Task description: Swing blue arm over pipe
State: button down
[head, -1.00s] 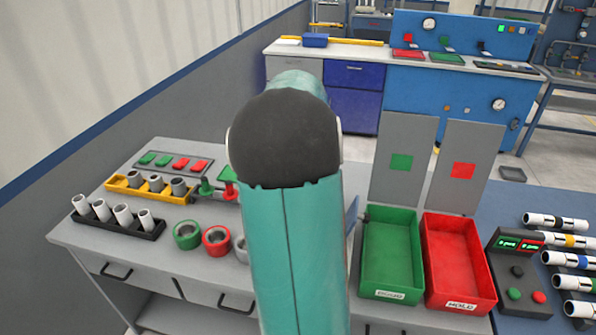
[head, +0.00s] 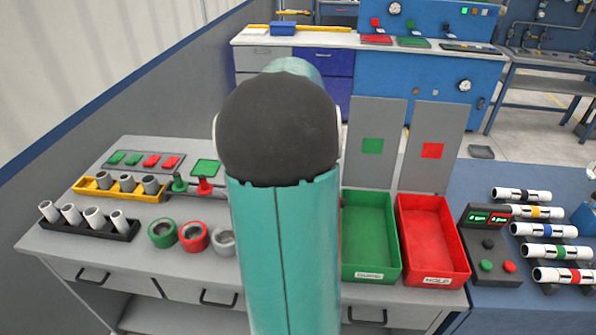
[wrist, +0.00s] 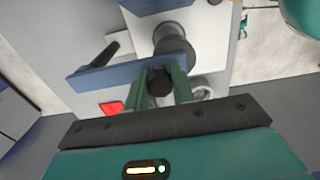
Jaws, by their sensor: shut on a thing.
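In the wrist view, my gripper (wrist: 160,76) has its two green fingers closed around a dark knob (wrist: 158,88). The knob sits at the blue arm (wrist: 105,76), a flat blue bar that runs across the picture just beyond the fingers. A grey, round pipe-like part (wrist: 173,40) with a dark ring stands just beyond the bar, close to the fingers. I cannot tell whether the bar passes over it. In the head view, my own teal arm hides the gripper, the blue arm and this part.
In the head view, a green bin (head: 370,240) and a red bin (head: 433,243) stand right of my arm. Several banded pipes (head: 545,230) lie at far right. Left are a black rack (head: 90,228), a yellow rack (head: 118,190) and coloured rings (head: 193,236).

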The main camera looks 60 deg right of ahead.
jog(key=shift+s, duration=0.1)
jog(key=c, duration=1.2)
grip_release()
jog(key=shift+s, duration=0.1)
jog(key=shift+r, duration=0.5)
notch_tip(320, 180, up, 13)
jog(key=shift+f, duration=0.1)
